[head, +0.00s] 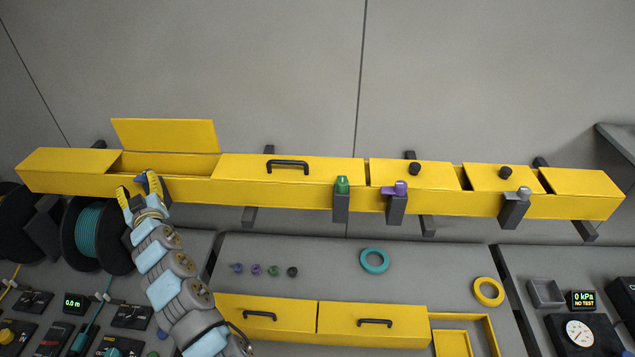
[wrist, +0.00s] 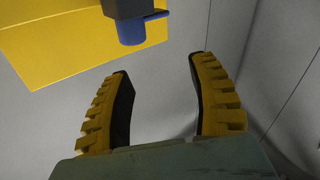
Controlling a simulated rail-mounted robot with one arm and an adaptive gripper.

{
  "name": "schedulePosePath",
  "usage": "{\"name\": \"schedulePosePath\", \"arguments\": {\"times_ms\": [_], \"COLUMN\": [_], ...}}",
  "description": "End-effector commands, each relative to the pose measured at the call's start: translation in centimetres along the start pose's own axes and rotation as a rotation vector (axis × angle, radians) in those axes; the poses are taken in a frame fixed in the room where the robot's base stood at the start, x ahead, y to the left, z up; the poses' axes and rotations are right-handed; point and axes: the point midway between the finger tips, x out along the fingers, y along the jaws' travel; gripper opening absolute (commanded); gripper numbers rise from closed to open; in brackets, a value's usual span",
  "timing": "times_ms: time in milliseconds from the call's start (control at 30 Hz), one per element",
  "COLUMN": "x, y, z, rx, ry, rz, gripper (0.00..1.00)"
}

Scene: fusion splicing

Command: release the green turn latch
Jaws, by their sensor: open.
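The green turn latch (head: 342,185) sits on a dark post (head: 341,208) at the front of the yellow duct, right of the black handle, in the head view. My gripper (head: 138,189) is far to its left, in front of the duct's left part. My gripper (wrist: 160,75) is open and empty in the wrist view. A blue knob (wrist: 131,31) on a dark block is ahead of the fingers there, apart from them. The green latch is not in the wrist view.
A yellow lid (head: 166,135) stands raised behind my gripper. A purple latch (head: 401,188) and a grey latch (head: 524,192) are on posts right of the green one. A black handle (head: 288,164) sticks up from the duct cover. The wall above is clear.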

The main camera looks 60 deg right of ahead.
Motion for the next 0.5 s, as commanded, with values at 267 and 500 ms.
{"name": "schedulePosePath", "arguments": {"times_ms": [267,500], "x": [2.6,-0.4], "y": [14.1,25.7], "z": [-3.0,-4.6], "rx": [0.081,0.229], "ry": [-0.252,-0.475], "rz": [0.304,0.579], "gripper": [0.59,0.59]}}
